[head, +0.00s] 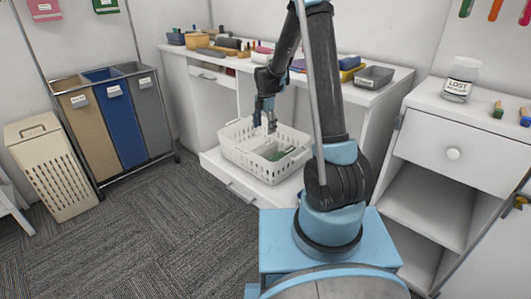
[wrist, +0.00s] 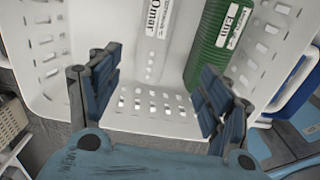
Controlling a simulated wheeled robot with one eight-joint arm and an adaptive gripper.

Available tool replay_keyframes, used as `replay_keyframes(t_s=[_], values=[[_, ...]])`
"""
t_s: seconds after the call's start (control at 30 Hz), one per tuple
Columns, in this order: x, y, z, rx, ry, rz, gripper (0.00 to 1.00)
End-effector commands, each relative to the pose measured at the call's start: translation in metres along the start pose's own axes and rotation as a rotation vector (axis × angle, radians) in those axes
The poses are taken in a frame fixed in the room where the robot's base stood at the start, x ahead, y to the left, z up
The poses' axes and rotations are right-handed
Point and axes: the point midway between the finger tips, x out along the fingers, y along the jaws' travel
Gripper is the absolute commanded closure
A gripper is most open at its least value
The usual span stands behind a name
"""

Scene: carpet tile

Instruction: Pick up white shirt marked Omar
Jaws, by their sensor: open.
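The white shirt marked Omar (wrist: 151,55) lies in a white perforated basket (wrist: 120,122), its name label at the top of the wrist view. It is hard to tell from the white basket in the head view. A green folded item (wrist: 208,48) with a label that seems to read "Em" lies to its right; it also shows in the head view (head: 279,155). My gripper (wrist: 160,88) is open and empty, its blue fingers spread left and right nearer the camera than the shirt. In the head view my gripper (head: 264,125) is above the basket (head: 264,170).
The basket stands on a low white shelf (head: 245,189) beneath a cluttered white counter (head: 392,83). A white cabinet (head: 480,155) with a jar marked LOST (head: 461,78) stands at right. Sorting bins (head: 117,120) and a cream hamper (head: 52,167) stand at left. Carpet between is clear.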

Motion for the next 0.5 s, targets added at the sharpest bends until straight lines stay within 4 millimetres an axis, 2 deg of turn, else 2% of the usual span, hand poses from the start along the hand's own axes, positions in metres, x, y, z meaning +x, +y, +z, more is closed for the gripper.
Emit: replay_keyframes(t_s=[0.17,0.5], values=[[0.013,0.004,0.002,-0.028,0.001,-0.002,0.28],[0.059,0.000,0.010,-0.017,0.001,-0.002,0.28]])
